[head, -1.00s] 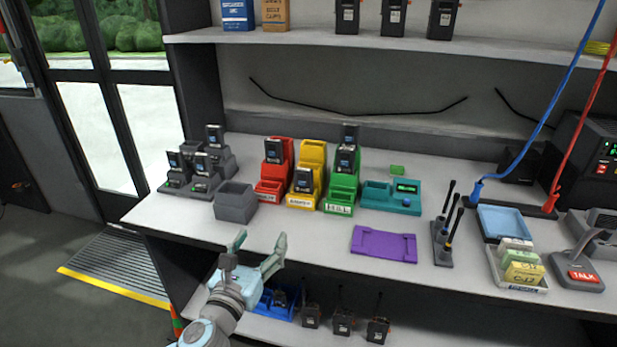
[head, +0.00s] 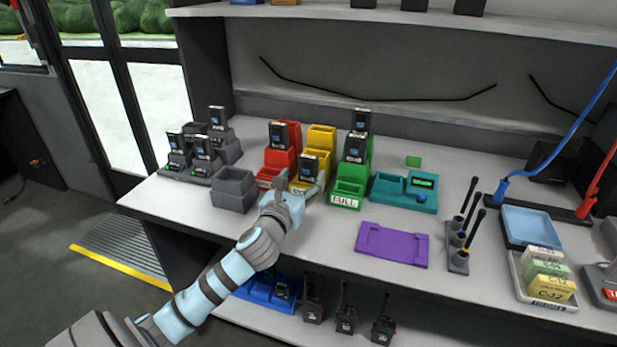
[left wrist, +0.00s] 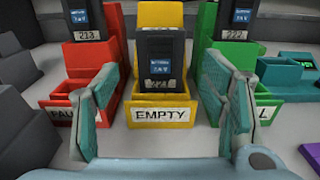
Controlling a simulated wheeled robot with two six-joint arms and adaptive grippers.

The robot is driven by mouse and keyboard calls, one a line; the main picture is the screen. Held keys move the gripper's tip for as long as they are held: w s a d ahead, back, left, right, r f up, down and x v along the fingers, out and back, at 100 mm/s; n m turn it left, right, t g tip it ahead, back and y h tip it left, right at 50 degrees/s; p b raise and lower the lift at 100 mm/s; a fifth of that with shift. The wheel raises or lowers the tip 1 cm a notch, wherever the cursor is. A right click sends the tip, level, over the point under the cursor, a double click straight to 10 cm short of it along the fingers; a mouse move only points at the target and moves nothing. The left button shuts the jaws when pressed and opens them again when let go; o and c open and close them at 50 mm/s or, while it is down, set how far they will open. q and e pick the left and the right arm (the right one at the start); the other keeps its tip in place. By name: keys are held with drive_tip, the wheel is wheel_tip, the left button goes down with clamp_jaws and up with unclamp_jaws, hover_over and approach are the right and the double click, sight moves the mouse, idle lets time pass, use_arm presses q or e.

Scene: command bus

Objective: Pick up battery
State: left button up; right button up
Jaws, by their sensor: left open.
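My left gripper (head: 296,192) is open in front of the yellow tiered holder (head: 321,135). In the left wrist view, its two teal fingers (left wrist: 165,112) stand on either side of the yellow holder, labelled EMPTY (left wrist: 160,115). A black battery (left wrist: 160,62) with a blue label sits upright in its front slot, between the fingers but farther off, not visibly touched. That battery also shows in the head view (head: 309,166). Other batteries sit in the red holder (head: 279,134), the green holder (head: 356,147) and the grey charger (head: 202,147). My right gripper is not in view.
An empty grey bin (head: 233,190) stands left of the red holder. A teal device (head: 404,192), a purple mat (head: 392,244) and upright antennas (head: 462,235) are to the right. A shelf with radios (head: 346,318) lies below. The counter's front left is clear.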

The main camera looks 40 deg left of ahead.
use_arm(q)
drive_tip(key=shift+x, duration=0.95)
drive_tip(key=shift+f, duration=0.1)
clamp_jaws()
wheel_tip(320, 180, up, 10)
drive_tip(key=p, duration=0.5)
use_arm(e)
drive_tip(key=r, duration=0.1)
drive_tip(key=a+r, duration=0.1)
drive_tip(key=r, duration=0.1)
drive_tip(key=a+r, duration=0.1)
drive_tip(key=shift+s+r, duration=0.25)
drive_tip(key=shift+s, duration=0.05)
